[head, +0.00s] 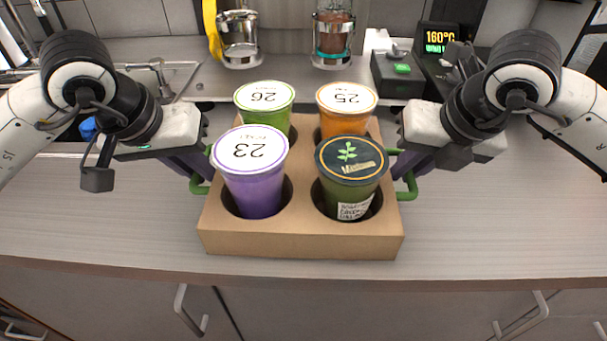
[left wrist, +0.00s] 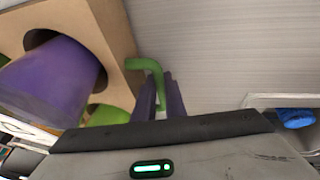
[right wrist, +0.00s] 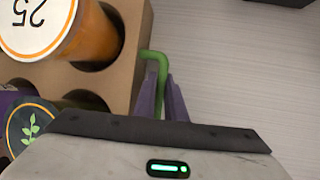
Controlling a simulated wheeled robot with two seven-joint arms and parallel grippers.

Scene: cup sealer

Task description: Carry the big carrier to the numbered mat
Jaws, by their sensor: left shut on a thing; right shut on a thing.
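The big carrier (head: 300,243) is a tan box with green side handles, seen in the middle of the head view near the counter's front edge. It holds a purple cup marked 23 (head: 254,190), a green cup marked 26 (head: 264,97), an orange cup marked 25 (head: 346,98) and a dark-lidded green cup (head: 350,165). My left gripper (head: 202,170) is shut on the left green handle (left wrist: 147,65). My right gripper (head: 400,168) is shut on the right green handle (right wrist: 158,62). I cannot tell whether the carrier is lifted. I see no numbered mat.
A machine with two clear containers (head: 334,38) stands behind the carrier. A dark device showing 160°C (head: 440,40) is at the back right. The grey counter (head: 500,225) is clear at both sides; its front edge is close to the carrier.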

